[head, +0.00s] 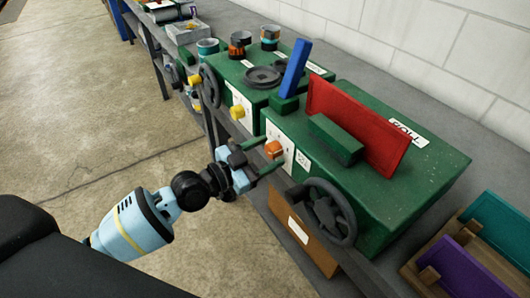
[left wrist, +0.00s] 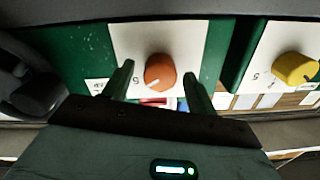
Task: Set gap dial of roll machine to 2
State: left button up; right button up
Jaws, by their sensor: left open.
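The roll machine (head: 440,175) is a green box with a "ROLL" label and a red plate on top. Its orange gap dial (head: 273,149) sits on a white plate on the front face. It also shows in the left wrist view (left wrist: 160,72), with a white pointer mark toward the lower left and a printed 5 beside it; other numbers are not readable. My left gripper (head: 264,157) is open in front of the dial. In the left wrist view its two fingers (left wrist: 158,84) point at the dial, one on each side, with gaps visible. My right gripper is out of view.
A dark handwheel (head: 328,212) sticks out beside the dial, at the near end of the roll machine. Another green machine with a yellow dial (head: 237,112) stands just beyond. A wooden bin (head: 440,262) with purple and teal pieces is at lower right. The floor at left is clear.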

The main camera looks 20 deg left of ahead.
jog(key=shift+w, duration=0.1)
pick_arm(q)
jog(key=c, duration=1)
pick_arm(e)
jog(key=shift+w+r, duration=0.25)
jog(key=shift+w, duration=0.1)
